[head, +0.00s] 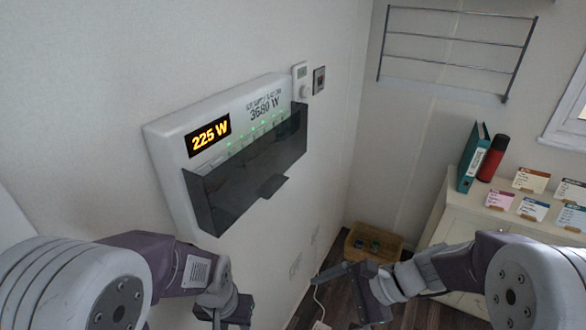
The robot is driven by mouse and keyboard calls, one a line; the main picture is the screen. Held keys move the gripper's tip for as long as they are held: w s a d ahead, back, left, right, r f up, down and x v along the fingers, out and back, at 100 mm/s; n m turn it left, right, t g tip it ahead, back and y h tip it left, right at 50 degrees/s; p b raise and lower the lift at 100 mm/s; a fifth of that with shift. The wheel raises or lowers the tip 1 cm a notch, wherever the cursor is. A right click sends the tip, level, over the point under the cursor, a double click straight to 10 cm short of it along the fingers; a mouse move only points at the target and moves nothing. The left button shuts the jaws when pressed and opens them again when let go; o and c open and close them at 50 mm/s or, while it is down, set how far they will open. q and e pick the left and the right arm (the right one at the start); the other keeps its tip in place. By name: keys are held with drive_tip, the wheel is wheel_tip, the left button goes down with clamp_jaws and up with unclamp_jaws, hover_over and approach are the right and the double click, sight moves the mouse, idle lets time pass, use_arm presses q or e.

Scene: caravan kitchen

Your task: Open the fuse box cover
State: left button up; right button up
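The fuse box (165,140) is a white, wide box on the left wall. Its display reads 225 W, and 3680 W is printed beside it. The dark see-through cover (235,185) spans its lower front, with a small tab (272,186) at the lower edge. Green lights show along the cover's upper edge; I cannot tell whether the cover is fully shut. My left gripper (236,312) is below the box, apart from it, its fingers mostly hidden. My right gripper (347,297) is lower right of the cover, its fingers apart and empty.
A thermostat (300,80) and a switch (319,80) are on the wall right of the box. A wooden crate (357,250) stands on the floor in the corner. A cabinet (455,212) with a binder, red flask and cards is at right. The space before the cover is clear.

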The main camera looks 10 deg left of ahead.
drive_tip(key=w+a+r+m+t+y+p, duration=0.1)
drive_tip(key=w+a+r+m+t+y, duration=0.15)
drive_tip(key=r, duration=0.45)
drive_tip(key=w+a+r+m+t+y, duration=0.1)
drive_tip(key=w+r+m+t+y, duration=0.1)
drive_tip(key=w+r+m+y, duration=0.3)
drive_tip(key=m+t, duration=0.1)
drive_tip(key=t, duration=0.1)
approach(279, 188)
use_arm(q)
drive_tip(key=r+p, duration=0.1)
drive_tip(key=r, duration=0.1)
drive_tip(key=s+r+p, duration=0.1)
drive_tip(key=r+p, duration=0.1)
drive_tip(key=r, duration=0.1)
drive_tip(key=shift+s+d+r, duration=0.1)
drive_tip(key=shift+s+r, duration=0.1)
use_arm(e)
drive_tip(key=x, duration=0.8)
drive_tip(key=shift+w+a, duration=0.1)
